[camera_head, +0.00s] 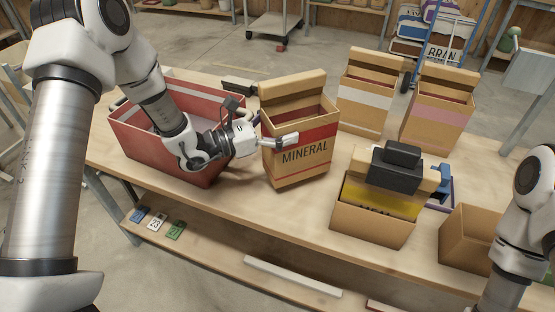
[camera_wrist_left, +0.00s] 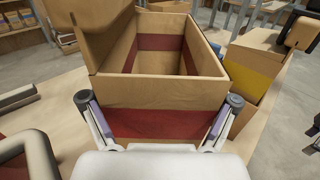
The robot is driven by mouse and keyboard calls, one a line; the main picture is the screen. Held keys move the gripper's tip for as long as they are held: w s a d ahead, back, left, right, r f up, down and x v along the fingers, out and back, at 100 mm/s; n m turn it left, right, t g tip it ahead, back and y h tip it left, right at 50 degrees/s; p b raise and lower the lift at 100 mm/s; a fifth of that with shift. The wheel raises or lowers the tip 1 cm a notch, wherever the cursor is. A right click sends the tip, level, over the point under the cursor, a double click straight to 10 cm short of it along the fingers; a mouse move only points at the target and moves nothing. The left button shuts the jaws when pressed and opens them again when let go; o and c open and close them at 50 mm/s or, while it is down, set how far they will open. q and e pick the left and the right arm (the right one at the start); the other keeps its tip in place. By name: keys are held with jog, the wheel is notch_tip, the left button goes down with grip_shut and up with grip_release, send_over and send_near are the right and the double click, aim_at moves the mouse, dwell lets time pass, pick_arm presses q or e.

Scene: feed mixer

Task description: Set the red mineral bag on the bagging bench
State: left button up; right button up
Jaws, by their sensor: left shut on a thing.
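The red mineral bag (camera_head: 303,155) is a brown open-topped bag with a red band and the word MINERAL. It is upright at the middle of the bagging bench (camera_head: 232,205); I cannot tell whether its base touches the bench top. My left gripper (camera_head: 275,133) is shut on the bag, with one finger showing across its front in the head view. In the left wrist view, the fingers of the gripper (camera_wrist_left: 158,108) grip both sides of the bag (camera_wrist_left: 150,92) at the red band. The inside of the bag looks empty.
A red bin (camera_head: 150,148) stands left of the bag. White-banded (camera_head: 366,97) and pink-banded (camera_head: 438,112) bags stand behind. Bare bench lies in front.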

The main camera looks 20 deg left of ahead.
pick_arm(q)
jog(key=s+f+p, duration=0.2)
jog(key=s+f, duration=0.2)
jog(key=s, duration=0.3)
jog(key=shift+d+f, duration=0.3)
jog(key=shift+f, duration=0.05)
jog(key=o, duration=1.6)
jog(key=shift+s, duration=0.15)
